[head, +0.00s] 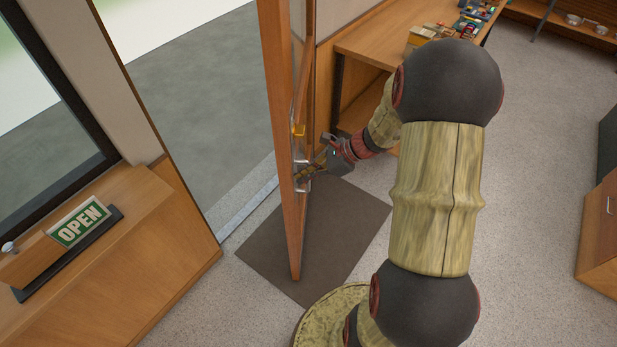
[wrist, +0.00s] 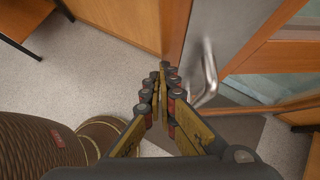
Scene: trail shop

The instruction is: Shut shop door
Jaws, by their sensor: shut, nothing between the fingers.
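The shop door (head: 283,150) stands open, seen almost edge-on in the head view, with the doorway on its left. It has a wooden frame and glass. In the wrist view the door (wrist: 262,45) fills the upper right, with a metal plate and a bent metal pull handle (wrist: 210,75). My gripper (head: 306,174) is at the door's right face, by the handle. In the wrist view my gripper (wrist: 164,72) is shut and empty, its fingertips just left of the handle. I cannot tell whether it touches the door.
A dark mat (head: 345,235) lies under the door. A wooden counter (head: 370,40) with goods stands behind my arm. A wooden ledge with an OPEN sign (head: 80,222) is left of the doorway. Grey floor (head: 540,130) is clear on the right.

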